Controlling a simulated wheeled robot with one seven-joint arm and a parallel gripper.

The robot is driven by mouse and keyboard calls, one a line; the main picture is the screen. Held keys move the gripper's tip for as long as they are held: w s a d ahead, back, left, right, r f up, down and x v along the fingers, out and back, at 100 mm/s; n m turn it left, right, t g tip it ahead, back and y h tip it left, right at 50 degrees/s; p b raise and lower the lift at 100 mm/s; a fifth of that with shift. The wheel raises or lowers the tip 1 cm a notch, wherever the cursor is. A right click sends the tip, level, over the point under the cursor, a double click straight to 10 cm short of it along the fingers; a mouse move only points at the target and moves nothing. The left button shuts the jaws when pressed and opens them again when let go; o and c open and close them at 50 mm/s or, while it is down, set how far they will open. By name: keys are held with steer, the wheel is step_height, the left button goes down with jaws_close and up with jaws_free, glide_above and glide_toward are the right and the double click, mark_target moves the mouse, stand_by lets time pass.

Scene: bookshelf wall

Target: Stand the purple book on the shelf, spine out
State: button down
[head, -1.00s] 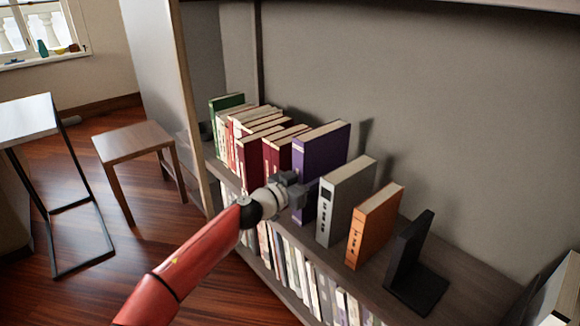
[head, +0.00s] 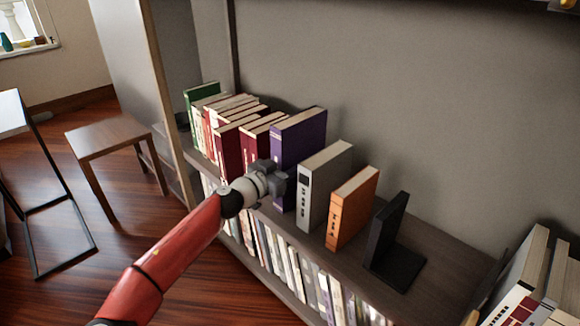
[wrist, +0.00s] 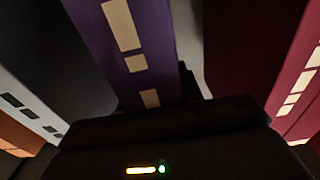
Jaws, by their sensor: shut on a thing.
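The purple book (head: 302,137) is upright in the row on the shelf (head: 440,265), between the dark red books and a grey book. Its spine, with pale yellow label patches, faces out toward me; the book also fills the middle of the wrist view (wrist: 154,45). My gripper (head: 277,178) is shut on the lower part of the purple book at its spine side. The jaws hide part of the book's lower spine, and I cannot tell if its bottom edge rests fully on the board.
Red books (head: 258,140) and a green book (head: 201,92) stand to the left. A grey book (head: 325,185), an orange book (head: 352,207) and a black bookend (head: 388,240) stand to the right. A lower shelf holds several books. A stool (head: 108,135) is at left.

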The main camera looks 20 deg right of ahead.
steer(key=shift+f+b, duration=0.1)
steer(key=shift+b, duration=0.2)
stand_by(0.6)
steer(key=c, duration=1)
jaws_free()
steer(key=shift+o, duration=0.8)
steer(key=shift+f, duration=0.2)
steer(key=v, duration=0.8)
steer(key=shift+r, duration=0.15)
